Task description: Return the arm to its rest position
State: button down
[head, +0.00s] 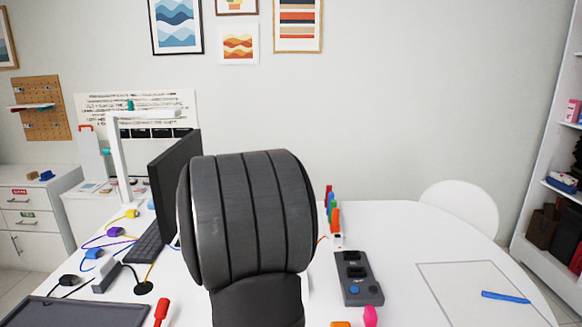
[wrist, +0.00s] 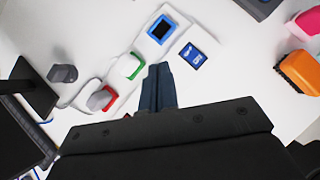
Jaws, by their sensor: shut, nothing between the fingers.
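My gripper (wrist: 160,75) shows in the wrist view, its two dark fingers pressed together with nothing between them. The fingertips are over a white strip (wrist: 122,87) with blue, green and red framed slots. I cannot tell how high above it they are. A small blue card (wrist: 193,56) lies just right of the fingertips. In the head view, a large dark part of my arm fills the middle and hides the table behind it; my gripper is not visible there.
The white table (head: 400,245) holds a monitor (head: 175,185), a keyboard (head: 148,240) and cables at left. A grey box (head: 356,278) and a blue pen (head: 505,297) are at right. Orange (wrist: 299,72) and pink (wrist: 310,20) items show in the wrist view. The right side is fairly clear.

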jog(key=a+r+m+g+y, duration=0.3)
jog(key=a+m+g+y, duration=0.15)
jog(key=m, duration=0.65)
jog(key=f, duration=0.9)
jog(key=shift+s+d, duration=0.2)
jog(key=shift+d, duration=0.1)
notch_tip(320, 180, up, 9)
jog(key=s, duration=0.2)
notch_tip(320, 180, down, 7)
jog(key=w, duration=0.2)
jog(key=shift+w+r, duration=0.15)
jog(key=shift+w, duration=0.05)
jog(key=shift+d, duration=0.1)
